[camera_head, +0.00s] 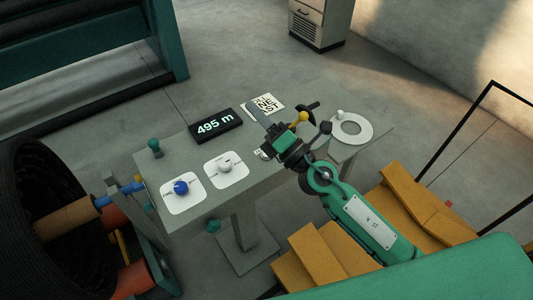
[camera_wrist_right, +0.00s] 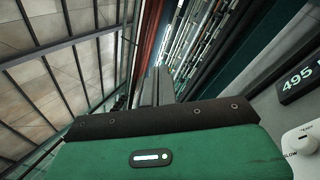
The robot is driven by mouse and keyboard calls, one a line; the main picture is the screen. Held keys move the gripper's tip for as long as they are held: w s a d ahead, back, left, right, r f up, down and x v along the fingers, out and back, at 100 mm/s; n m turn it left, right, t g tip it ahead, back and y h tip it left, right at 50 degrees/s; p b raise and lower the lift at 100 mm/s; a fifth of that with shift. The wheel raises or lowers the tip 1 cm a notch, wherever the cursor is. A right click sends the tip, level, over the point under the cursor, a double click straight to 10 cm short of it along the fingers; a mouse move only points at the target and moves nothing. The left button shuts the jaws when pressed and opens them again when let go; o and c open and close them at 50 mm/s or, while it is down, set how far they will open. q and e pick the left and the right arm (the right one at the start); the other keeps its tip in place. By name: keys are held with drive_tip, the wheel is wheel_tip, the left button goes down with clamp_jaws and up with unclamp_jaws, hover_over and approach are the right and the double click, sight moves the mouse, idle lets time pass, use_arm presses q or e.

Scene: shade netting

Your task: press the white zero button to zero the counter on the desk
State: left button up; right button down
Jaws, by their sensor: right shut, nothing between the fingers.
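The counter (camera_head: 215,126) is a black box on the grey desk (camera_head: 185,150), reading "495 m" in white digits. Part of it shows at the right edge of the wrist view (camera_wrist_right: 302,80). My right gripper (camera_head: 254,108) is shut and empty, its grey fingers held over the desk to the right of the counter. The shut fingers also show in the wrist view (camera_wrist_right: 158,80). A small white piece (camera_head: 262,154) shows beside the gripper body, partly hidden by it. I cannot tell whether it is the zero button. My left gripper is out of view.
A white knob (camera_head: 226,164) and a blue knob (camera_head: 181,187) sit on white plates. A green knob (camera_head: 154,146) stands at the desk's left. A printed card (camera_head: 264,106) lies behind my gripper. A white ring (camera_head: 366,134) lies right. A dark roll (camera_head: 38,180) is at left.

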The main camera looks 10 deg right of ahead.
drive_tip(key=w+a+f+n+g+y, duration=0.1)
drive_tip(key=a+f+n+g, duration=0.3)
drive_tip(key=n, duration=0.4)
drive_tip(key=w+a+f+n+g+y, duration=0.1)
drive_tip(key=a+f+n+g, duration=0.15)
drive_tip(key=n+g, duration=0.45)
drive_tip(key=w+d+f+n+h, duration=0.5)
drive_tip(key=w+d+f+h, duration=0.2)
drive_tip(key=d+f+h, duration=0.2)
drive_tip(key=d, duration=0.2)
drive_tip(key=shift+w+d+h, duration=0.4)
wheel_tip(320, 180, down, 8)
drive_tip(key=b, duration=0.3)
drive_tip(key=shift+f+b, duration=0.4)
drive_tip(key=shift+b, duration=0.25)
